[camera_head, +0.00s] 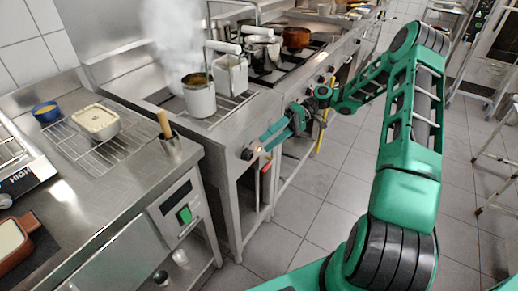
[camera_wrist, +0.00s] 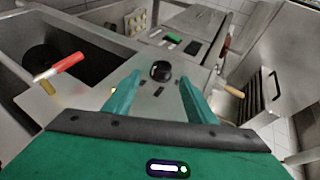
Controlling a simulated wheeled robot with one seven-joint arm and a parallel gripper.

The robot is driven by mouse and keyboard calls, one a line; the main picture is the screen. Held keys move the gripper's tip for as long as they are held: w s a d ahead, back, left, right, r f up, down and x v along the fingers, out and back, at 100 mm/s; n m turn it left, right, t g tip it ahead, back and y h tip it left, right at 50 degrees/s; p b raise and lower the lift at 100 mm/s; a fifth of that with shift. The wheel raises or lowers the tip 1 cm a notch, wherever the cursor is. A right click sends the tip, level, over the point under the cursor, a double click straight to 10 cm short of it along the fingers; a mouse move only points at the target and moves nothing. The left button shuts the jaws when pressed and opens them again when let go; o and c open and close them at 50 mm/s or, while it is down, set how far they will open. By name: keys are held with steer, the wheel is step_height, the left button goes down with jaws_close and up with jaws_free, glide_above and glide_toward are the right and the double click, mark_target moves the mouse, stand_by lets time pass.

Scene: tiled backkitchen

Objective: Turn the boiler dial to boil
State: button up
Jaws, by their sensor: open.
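The boiler (camera_head: 205,122) is a steel unit with white-handled baskets, and steam rises over it in the head view. Its dial (camera_head: 247,154) is a small dark knob on the front panel. In the wrist view the dial (camera_wrist: 160,70) is a round black knob on a steel panel. My gripper (camera_head: 266,142) is at the boiler's front, close to the dial. In the wrist view my gripper (camera_wrist: 159,78) is open, with one green finger on each side of the dial; I see no clear contact. The dial's markings are too small to read.
A red handle (camera_wrist: 58,68) sticks out left of the dial in the wrist view; it also shows below my gripper (camera_head: 266,166). A steel counter (camera_head: 75,180) with a green-lit panel (camera_head: 184,214) stands at left. The tiled floor (camera_head: 310,200) before the boiler is clear.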

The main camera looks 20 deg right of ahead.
steer(key=shift+v, duration=2.1)
